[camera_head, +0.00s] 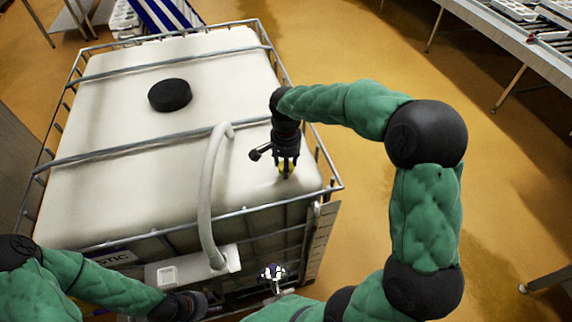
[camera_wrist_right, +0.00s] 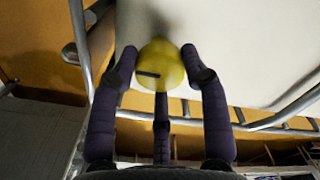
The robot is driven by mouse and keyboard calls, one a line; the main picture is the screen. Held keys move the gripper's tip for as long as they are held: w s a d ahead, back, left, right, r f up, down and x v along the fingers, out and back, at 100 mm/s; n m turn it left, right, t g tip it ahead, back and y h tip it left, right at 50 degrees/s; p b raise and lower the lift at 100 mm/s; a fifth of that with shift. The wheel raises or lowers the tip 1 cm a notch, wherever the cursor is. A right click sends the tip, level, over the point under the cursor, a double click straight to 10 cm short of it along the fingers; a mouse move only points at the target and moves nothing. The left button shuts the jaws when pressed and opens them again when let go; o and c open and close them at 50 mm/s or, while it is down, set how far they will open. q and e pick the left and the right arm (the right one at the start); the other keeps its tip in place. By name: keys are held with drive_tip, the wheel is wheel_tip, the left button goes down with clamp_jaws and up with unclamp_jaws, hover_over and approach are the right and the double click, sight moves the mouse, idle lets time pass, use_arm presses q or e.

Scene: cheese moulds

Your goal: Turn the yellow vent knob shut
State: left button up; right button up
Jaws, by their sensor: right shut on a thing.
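The yellow vent knob (camera_head: 286,168) sits on the front right corner of the white tank's top (camera_head: 110,125). My right gripper (camera_head: 286,162) reaches down over it from above. In the right wrist view the knob (camera_wrist_right: 160,64) is round with a dark slot mark on its face. The fingers of my right gripper (camera_wrist_right: 161,70) are closed around it, one on each side and one below in the picture. My left gripper (camera_head: 200,304) is low at the tank's front, away from the knob. Its fingers are too dark and small to read.
A metal cage (camera_head: 335,187) surrounds the tank. A black lid (camera_head: 170,95) is on its top, and a pale hose (camera_head: 208,180) bends over the front edge left of the knob. A metal table (camera_head: 510,40) stands at upper right. The yellow-brown floor between is clear.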

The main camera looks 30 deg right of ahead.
idle(0.5)
drive_tip(key=o, duration=1.2)
drive_tip(key=shift+c, duration=0.2)
drive_tip(key=shift+r, duration=0.1)
wheel_tip(320, 180, up, 12)
